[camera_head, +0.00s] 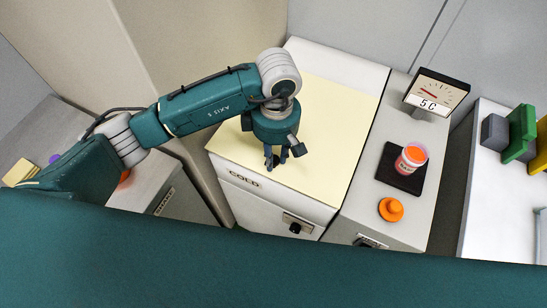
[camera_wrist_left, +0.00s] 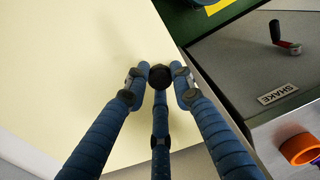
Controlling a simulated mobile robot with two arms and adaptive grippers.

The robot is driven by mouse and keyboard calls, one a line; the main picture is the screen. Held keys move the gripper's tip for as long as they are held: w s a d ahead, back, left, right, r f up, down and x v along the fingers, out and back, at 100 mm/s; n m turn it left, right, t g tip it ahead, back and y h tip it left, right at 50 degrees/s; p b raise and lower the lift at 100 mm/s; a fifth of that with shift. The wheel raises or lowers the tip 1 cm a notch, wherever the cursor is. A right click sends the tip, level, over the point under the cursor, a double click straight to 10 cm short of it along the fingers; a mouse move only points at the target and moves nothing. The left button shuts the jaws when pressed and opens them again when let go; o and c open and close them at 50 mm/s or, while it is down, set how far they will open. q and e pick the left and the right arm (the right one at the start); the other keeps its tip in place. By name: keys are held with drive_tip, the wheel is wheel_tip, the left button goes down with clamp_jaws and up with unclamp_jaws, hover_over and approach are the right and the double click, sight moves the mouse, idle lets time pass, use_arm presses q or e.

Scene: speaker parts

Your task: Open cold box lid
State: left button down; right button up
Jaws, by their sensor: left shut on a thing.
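The cold box (camera_head: 262,202) is a white unit with a "COLD" label on its front. Its cream lid (camera_head: 335,110) lies flat on top and looks closed; it also fills the left of the left wrist view (camera_wrist_left: 70,75). My left gripper (camera_head: 274,166) reaches down to the lid near its front edge. In the left wrist view its blue fingers (camera_wrist_left: 160,85) close around a round black knob (camera_wrist_left: 160,76) on the lid. The fingers hide most of the knob in the head view. My right gripper is in neither view.
Right of the cold box, a grey unit holds a "5 C" dial (camera_head: 436,95), a red-and-white jar (camera_head: 411,158) on a black pad (camera_head: 398,180), and an orange cap (camera_head: 391,209). A "SHAKE" unit (camera_wrist_left: 278,93) with a crank shows in the wrist view. Walls stand behind.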

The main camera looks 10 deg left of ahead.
use_arm(q)
drive_tip(key=w+d+r+g+p, duration=0.1)
drive_tip(key=w+r, duration=0.2)
drive_tip(key=r, duration=0.3)
drive_tip(key=w+d+r+g+p, duration=0.1)
drive_tip(key=w+r, duration=0.2)
drive_tip(key=r, duration=0.4)
drive_tip(key=w+d+r+g+y+p, duration=0.1)
drive_tip(key=w+r, duration=0.2)
drive_tip(key=r, duration=0.3)
drive_tip(key=shift+w+r, duration=0.15)
drive_tip(key=shift+r, duration=0.25)
drive_tip(key=c, duration=1.5)
unclamp_jaws()
drive_tip(key=shift+f, duration=0.1)
drive_tip(key=shift+w+d+f, duration=0.1)
drive_tip(key=shift+w, duration=0.15)
drive_tip(key=shift+s, duration=0.2)
drive_tip(key=shift+v, duration=3.85)
